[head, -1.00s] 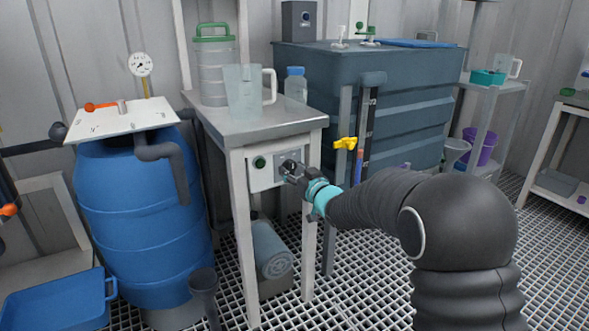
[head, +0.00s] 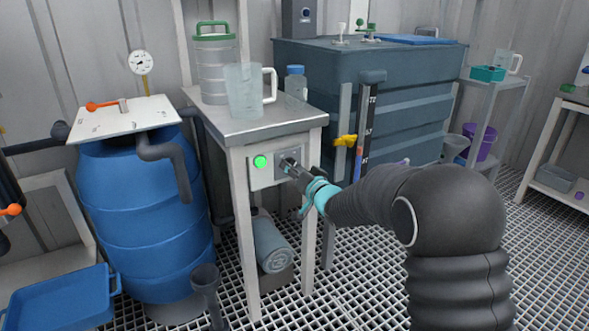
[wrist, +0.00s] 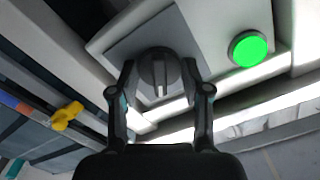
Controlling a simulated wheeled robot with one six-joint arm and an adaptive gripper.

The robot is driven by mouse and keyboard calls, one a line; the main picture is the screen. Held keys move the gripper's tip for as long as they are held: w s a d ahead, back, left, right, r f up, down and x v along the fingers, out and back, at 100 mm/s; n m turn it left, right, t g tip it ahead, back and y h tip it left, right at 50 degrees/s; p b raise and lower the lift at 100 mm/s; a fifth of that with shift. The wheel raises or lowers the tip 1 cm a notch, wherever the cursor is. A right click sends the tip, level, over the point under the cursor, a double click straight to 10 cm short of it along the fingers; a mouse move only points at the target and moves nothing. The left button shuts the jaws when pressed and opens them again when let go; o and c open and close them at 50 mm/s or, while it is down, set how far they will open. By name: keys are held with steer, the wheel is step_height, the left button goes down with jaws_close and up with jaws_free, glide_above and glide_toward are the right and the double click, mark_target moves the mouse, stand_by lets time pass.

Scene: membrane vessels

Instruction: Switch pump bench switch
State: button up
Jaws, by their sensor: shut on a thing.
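The pump bench switch (wrist: 158,70) is a dark rotary knob with a light bar handle, set on a grey plate on the bench's front panel (head: 262,177). My gripper (wrist: 160,82) is at the knob, with one finger on each side of it, shut on it. In the head view, my gripper (head: 292,168) partly hides the knob. A round green lamp (head: 260,162) beside the switch is lit bright green; it also shows in the wrist view (wrist: 248,48).
The pump bench (head: 235,128) carries a clear jug (head: 244,92), a green-lidded container (head: 213,62) and a blue-capped bottle (head: 296,83). A blue barrel (head: 142,220) stands left. A yellow valve handle (head: 345,140) is right of the bench, by the dark tank (head: 400,95).

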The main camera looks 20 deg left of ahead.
steer(key=shift+s+a, duration=0.1)
steer(key=o, duration=1.2)
steer(key=shift+a, duration=0.1)
steer(key=shift+c, duration=0.2)
steer(key=shift+d, duration=0.2)
steer(key=v, duration=1.2)
